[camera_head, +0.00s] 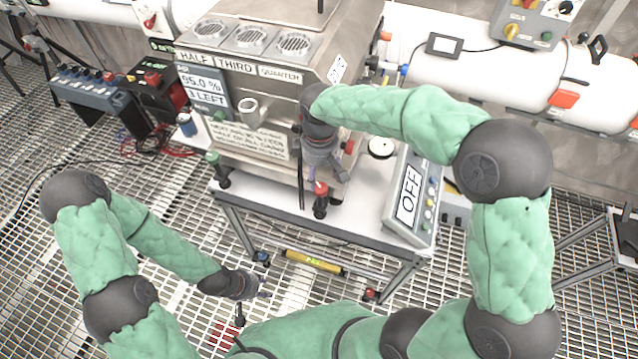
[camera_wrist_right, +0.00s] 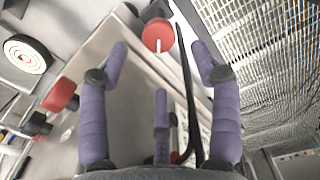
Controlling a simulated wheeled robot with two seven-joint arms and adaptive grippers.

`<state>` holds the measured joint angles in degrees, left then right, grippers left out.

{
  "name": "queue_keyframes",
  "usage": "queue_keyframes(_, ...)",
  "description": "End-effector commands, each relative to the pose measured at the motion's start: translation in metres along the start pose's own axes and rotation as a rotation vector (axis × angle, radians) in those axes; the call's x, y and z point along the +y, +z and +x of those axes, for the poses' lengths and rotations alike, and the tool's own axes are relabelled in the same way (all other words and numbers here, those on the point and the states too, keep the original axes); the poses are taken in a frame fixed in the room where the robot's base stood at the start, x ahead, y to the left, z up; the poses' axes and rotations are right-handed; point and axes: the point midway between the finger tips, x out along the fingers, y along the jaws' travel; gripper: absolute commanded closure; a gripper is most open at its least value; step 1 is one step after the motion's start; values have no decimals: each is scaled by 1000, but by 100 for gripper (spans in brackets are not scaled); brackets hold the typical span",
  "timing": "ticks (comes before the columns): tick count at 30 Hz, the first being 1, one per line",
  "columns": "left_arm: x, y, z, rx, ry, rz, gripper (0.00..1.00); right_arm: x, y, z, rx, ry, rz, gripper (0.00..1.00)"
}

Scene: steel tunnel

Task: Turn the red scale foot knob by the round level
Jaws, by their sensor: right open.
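My right gripper (camera_head: 316,178) points down at the machine's front right corner, its three purple fingers spread and empty. A red knob (camera_head: 320,187) on a black foot stands just below its fingertips. In the right wrist view this red knob (camera_wrist_right: 158,35), with a white mark, lies just beyond and between the fingertips, apart from them. A second red knob (camera_wrist_right: 60,95) sits outside the fingers, nearer the round level (camera_wrist_right: 25,54). The head view shows this knob (camera_head: 348,147) at the machine's side and the round level (camera_head: 382,147) on the table. My left gripper (camera_head: 256,287) hangs low; its finger opening is unclear.
The steel machine (camera_head: 300,85) fills the table's back. A grey control box marked OFF (camera_head: 410,195) stands on the table's right. A green knob (camera_head: 212,157) is at the machine's left corner. A yellow spirit level (camera_head: 313,262) lies below the table edge (camera_head: 350,246).

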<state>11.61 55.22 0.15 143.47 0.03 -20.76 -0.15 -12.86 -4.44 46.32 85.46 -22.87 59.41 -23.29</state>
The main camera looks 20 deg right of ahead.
Motion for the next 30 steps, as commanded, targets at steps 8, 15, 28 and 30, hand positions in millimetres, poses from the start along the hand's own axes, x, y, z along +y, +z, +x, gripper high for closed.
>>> queue_keyframes(8, -4, -1, 11, 1, 0, 0, 60, 0, 0, 48, -1, -1, 0, 36)
queue_keyframes(15, -5, -1, 14, 1, 0, 0, 60, 0, 0, 64, 1, 0, 0, 36)
queue_keyframes(28, -5, -1, 14, 1, 0, 0, 60, 0, 0, 65, 1, 0, 0, 73)
queue_keyframes(30, -5, -1, 14, 1, 0, 0, 60, 0, 0, 65, 1, 0, 0, 91)
